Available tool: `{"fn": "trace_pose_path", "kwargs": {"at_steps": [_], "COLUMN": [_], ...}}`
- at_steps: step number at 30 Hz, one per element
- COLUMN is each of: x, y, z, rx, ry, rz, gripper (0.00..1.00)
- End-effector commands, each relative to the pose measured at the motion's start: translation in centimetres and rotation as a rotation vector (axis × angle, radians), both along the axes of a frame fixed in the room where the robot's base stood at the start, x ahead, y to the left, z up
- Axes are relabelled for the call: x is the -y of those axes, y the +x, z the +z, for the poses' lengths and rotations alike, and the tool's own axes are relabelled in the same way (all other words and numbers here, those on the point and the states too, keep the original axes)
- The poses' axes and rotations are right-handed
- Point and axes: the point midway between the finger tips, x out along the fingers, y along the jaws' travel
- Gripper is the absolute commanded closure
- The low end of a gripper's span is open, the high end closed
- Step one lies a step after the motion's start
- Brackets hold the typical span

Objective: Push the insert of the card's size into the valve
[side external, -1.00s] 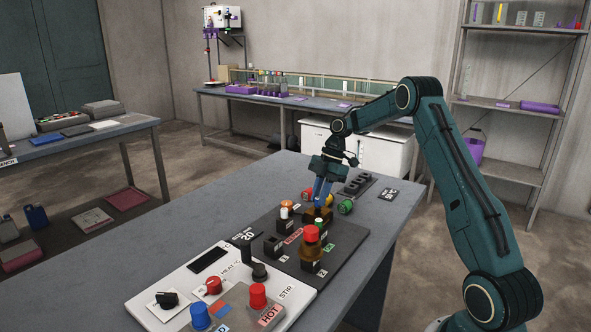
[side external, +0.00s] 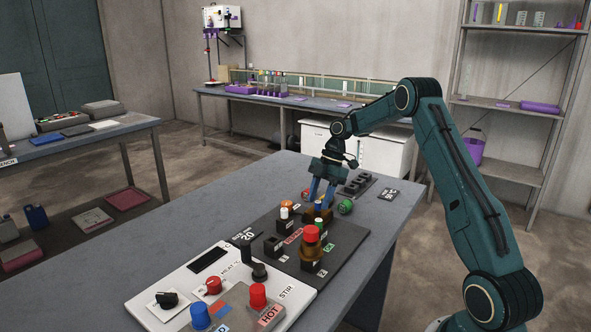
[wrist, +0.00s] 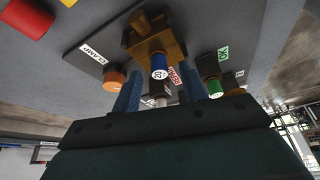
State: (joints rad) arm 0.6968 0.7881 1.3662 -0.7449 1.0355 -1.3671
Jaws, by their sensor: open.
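The brass-coloured valve (wrist: 172,42) stands on the dark board and also shows in the side view (side external: 318,215). A blue insert (wrist: 159,67) with a white end marked 20 stands in the valve's opening, part of its length still showing. My gripper (wrist: 163,98) is open, its blue fingers apart on either side of the insert; I see a gap on both sides. In the side view my gripper (side external: 322,197) is just above the valve.
An orange-topped piece (side external: 287,206), a green-topped piece (wrist: 214,87) and a red-capped fitting (side external: 312,235) stand close around the valve. A green cylinder (side external: 345,207) lies to its right. A panel with knobs (side external: 205,285) is in front. The table's left part is clear.

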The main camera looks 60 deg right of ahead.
Motion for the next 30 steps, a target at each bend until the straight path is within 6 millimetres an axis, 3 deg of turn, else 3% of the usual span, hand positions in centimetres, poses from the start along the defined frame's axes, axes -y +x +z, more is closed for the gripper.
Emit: {"fn": "trace_pose_path", "kwargs": {"at_steps": [21, 30], "x": [0.9, 1.0], "y": [-0.2, -0.3], "z": [4.6, 4.9], "rx": [0.002, 0.000], "ry": [0.000, 0.000], "rz": [-0.001, -0.001], "gripper": [0.57, 0.57]}}
